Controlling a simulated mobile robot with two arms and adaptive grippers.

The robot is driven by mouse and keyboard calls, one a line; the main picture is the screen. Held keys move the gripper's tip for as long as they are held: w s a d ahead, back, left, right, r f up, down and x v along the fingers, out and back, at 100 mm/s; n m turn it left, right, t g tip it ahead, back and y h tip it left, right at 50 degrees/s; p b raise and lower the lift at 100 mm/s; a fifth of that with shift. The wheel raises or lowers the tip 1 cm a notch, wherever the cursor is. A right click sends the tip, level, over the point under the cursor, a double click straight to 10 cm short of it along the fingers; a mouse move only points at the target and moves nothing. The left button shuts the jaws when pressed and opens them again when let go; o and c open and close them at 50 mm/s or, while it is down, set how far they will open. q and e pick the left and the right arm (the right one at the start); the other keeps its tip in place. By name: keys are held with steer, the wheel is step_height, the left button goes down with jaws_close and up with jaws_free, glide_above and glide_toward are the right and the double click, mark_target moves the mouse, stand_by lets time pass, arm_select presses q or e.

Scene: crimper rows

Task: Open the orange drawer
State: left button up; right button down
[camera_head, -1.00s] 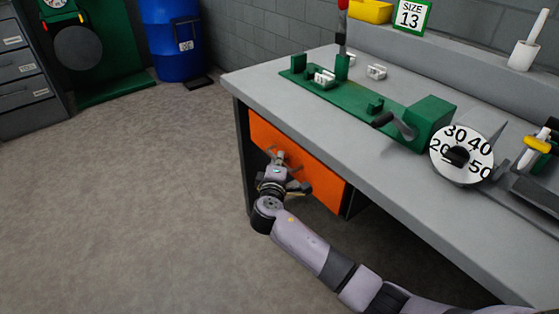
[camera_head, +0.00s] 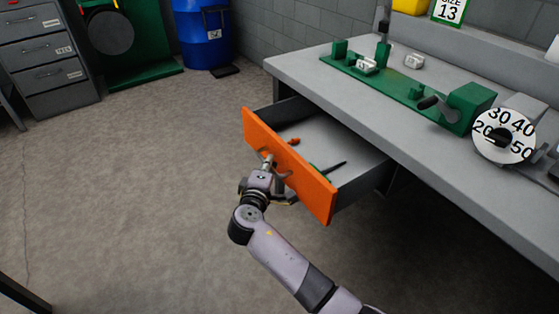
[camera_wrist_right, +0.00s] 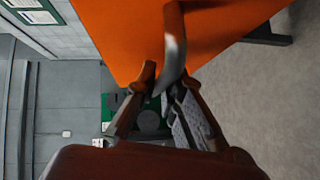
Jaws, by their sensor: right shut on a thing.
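The orange drawer (camera_head: 287,164) is pulled out from under the grey workbench, and its grey inside shows. My right gripper (camera_head: 270,168) is at the drawer's front, shut on its handle. In the right wrist view the orange front (camera_wrist_right: 135,40) fills the top, and the curved metal handle (camera_wrist_right: 174,50) passes between the fingers of the gripper (camera_wrist_right: 160,85). My left gripper is not in view.
A red-handled tool (camera_head: 291,141) and a dark tool with some green (camera_head: 330,167) lie in the drawer. The workbench (camera_head: 430,150) holds a green crimper (camera_head: 405,92) and a numbered dial (camera_head: 503,136). A blue barrel (camera_head: 204,35) and grey cabinet (camera_head: 45,60) stand behind. The floor left of the drawer is clear.

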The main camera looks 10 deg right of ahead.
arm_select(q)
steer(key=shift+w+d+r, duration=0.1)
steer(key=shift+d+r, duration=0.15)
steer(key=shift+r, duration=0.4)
arm_select(e)
steer(key=shift+s+a, duration=0.2)
steer(key=shift+a, duration=0.3)
steer(key=shift+s+a, duration=0.15)
steer(key=shift+a, duration=0.3)
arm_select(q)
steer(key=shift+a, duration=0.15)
arm_select(e)
steer(key=c, duration=2)
jaws_free()
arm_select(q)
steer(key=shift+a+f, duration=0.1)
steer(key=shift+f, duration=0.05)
arm_select(e)
steer(key=o, duration=0.3)
steer(key=v, duration=1.2)
